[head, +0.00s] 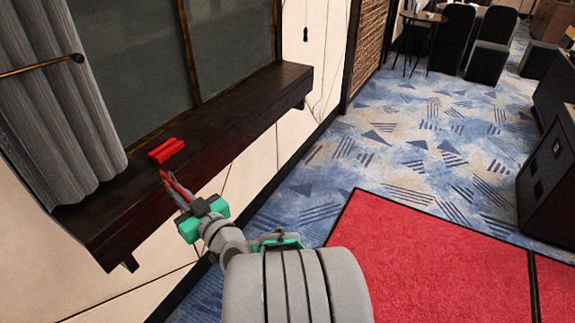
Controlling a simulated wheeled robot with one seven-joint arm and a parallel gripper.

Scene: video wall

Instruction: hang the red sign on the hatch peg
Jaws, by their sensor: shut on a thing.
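My gripper (170,182) is shut on a thin red thing (178,187), seen nearly edge-on. I take it for the red sign; its face does not show. The gripper is near the front edge of the dark wooden ledge, and I cannot tell how high it is above it. A small dark fitting (305,34) is on the pale wall right of the window. It may be the hatch peg, but it is too small to be sure.
Another red object (166,150) lies on the dark ledge (230,105), just beyond my gripper. A grey curtain (60,100) and a rod with a knob (77,58) are at left. Blue patterned carpet and a red mat (430,255) are at right, with dark chairs (455,35) behind.

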